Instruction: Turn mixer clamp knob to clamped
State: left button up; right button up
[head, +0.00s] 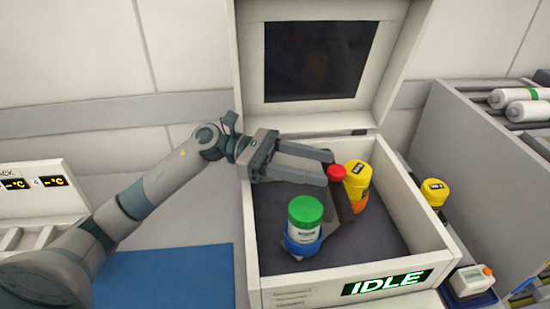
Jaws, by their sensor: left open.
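The mixer (253,218) is a white box with its lid raised and a dark window in the lid. A green display on its front reads IDLE. Inside, a red clamp knob (337,172) sits on a dark holder between two containers. My left gripper (330,169) reaches in from the left above the box. Its jaws are open, with the fingertips at the red knob in the picture; I cannot tell whether they touch it. The knob's turn position is not readable. My right gripper is not in view.
In the mixer stand a green-capped jar (304,222) in a blue cup and a yellow-capped container (357,177). Another yellow-capped container (434,191) stands outside, right. A small white device (470,282) is at lower right. A rack (480,140) holds white bottles. A blue mat (175,275) lies clear at left.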

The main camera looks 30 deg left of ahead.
pick_arm(q)
jog(key=s+a+b, duration=0.1)
jog(key=a+b, duration=0.1)
jog(key=a, duration=0.7)
jog(key=shift+a+b, duration=0.2)
jog(key=shift+b, duration=0.15)
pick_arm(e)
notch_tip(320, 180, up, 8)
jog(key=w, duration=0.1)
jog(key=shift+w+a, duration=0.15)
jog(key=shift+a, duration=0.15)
pick_arm(q)
jog(key=shift+s, duration=0.1)
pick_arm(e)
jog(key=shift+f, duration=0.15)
